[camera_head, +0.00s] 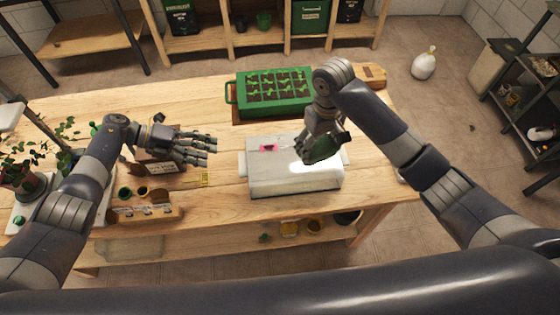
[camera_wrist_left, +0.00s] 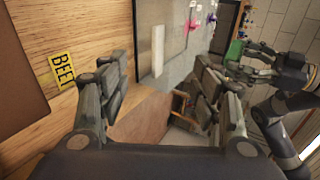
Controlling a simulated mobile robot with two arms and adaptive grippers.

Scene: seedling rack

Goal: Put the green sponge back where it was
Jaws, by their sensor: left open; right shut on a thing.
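The green sponge (camera_head: 322,149) is held in my right gripper (camera_head: 318,152), above the right part of a pale grey box (camera_head: 265,180). The fingers partly cover the sponge. It also shows as a green patch in the left wrist view (camera_wrist_left: 235,50). I cannot tell whether it touches the box top. My left gripper (camera_head: 211,146) is open and empty, above the table to the left of the box. In the left wrist view the box's grey surface (camera_wrist_left: 180,62) lies beyond its spread fingers.
A wooden holder with small pots (camera_head: 150,214) and a yellow label (camera_head: 205,180) are at left. The table (camera_head: 190,95) is clear at back left.

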